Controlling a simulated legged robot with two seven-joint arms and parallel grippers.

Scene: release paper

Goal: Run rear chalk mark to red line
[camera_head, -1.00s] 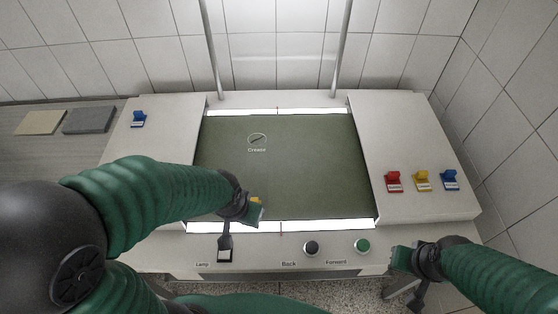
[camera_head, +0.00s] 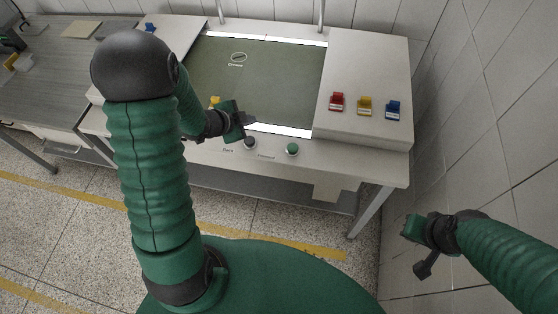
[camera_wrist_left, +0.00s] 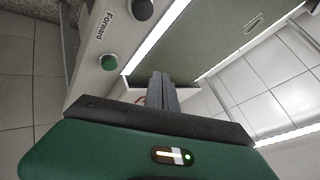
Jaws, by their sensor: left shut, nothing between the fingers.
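The green sheet (camera_head: 265,75) lies on the pale machine between two bright strips, with a white oval marked Crease (camera_head: 238,57) on it. I cannot make out a chalk mark or the red line. A black Back button (camera_head: 250,143) and a green Forward button (camera_head: 292,149) sit on the front panel; the Forward button also shows in the left wrist view (camera_wrist_left: 109,62). My left gripper (camera_head: 250,119) is shut and empty, over the front bright strip near the Back button. My right gripper (camera_head: 410,228) hangs right of the machine, its fingers unclear.
Red (camera_head: 337,101), yellow (camera_head: 364,105) and blue (camera_head: 393,110) clips stand on the right deck. A yellow clip (camera_head: 214,102) sits at the sheet's front left, partly hidden by my left arm. A blue clip (camera_head: 150,27) is at the back left. A wall is at right.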

